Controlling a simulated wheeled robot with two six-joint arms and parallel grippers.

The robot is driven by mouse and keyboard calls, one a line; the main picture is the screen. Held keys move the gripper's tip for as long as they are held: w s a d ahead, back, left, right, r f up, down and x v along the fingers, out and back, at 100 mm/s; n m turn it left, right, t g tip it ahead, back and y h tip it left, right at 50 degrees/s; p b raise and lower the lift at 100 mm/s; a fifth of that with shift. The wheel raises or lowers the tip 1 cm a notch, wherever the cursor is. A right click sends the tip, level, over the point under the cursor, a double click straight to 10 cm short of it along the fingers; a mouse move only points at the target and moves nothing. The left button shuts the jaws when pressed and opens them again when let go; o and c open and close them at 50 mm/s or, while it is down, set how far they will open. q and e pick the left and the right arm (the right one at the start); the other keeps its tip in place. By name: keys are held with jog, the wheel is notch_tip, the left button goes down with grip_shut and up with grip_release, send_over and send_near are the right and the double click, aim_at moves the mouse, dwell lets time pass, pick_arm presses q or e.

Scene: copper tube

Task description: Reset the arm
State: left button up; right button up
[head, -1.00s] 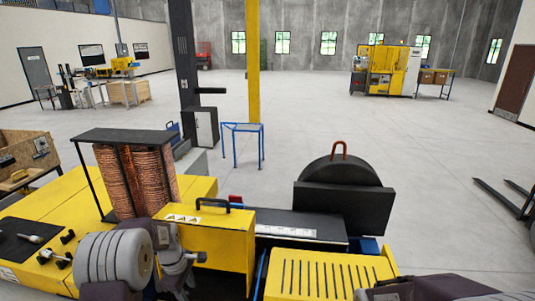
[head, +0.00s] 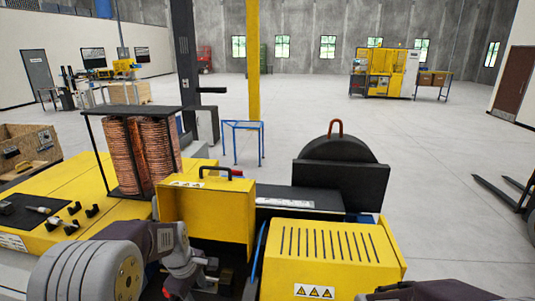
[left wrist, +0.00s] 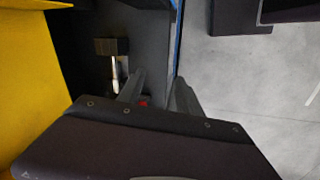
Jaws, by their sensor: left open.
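My left gripper (head: 198,288) is low in front of the yellow box (head: 210,215) in the head view, partly hidden by its own wrist. In the left wrist view its two grey fingers (left wrist: 158,92) are spread apart with nothing seen between them. A brownish block (left wrist: 111,46) with a short shiny rod (left wrist: 116,76) below it lies just beyond and left of the fingers, apart from them. Copper coils (head: 143,155) stand in a black frame on the yellow machine. Part of my right arm (head: 440,291) shows at the bottom right; its gripper is out of view.
A slotted yellow cover (head: 325,258) stands right of my left gripper. A black machine part with a rounded top (head: 340,180) stands behind it. Open floor (head: 440,180) lies beyond at the right.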

pick_arm(q)
jog(key=s+d+f+m+b, duration=0.1)
jog(key=s+f+m+b, duration=0.1)
jog(key=s+f+m, duration=0.3)
jog(key=s+d+f+m+g+b, duration=0.1)
jog(key=s+f+m+b, duration=0.2)
jog(key=s+m, duration=0.6)
jog(key=s+f, duration=0.2)
jog(key=s, duration=0.1)
jog(key=shift+s, duration=0.2)
pick_arm(e)
notch_tip(320, 180, down, 7)
jog(key=shift+s, duration=0.2)
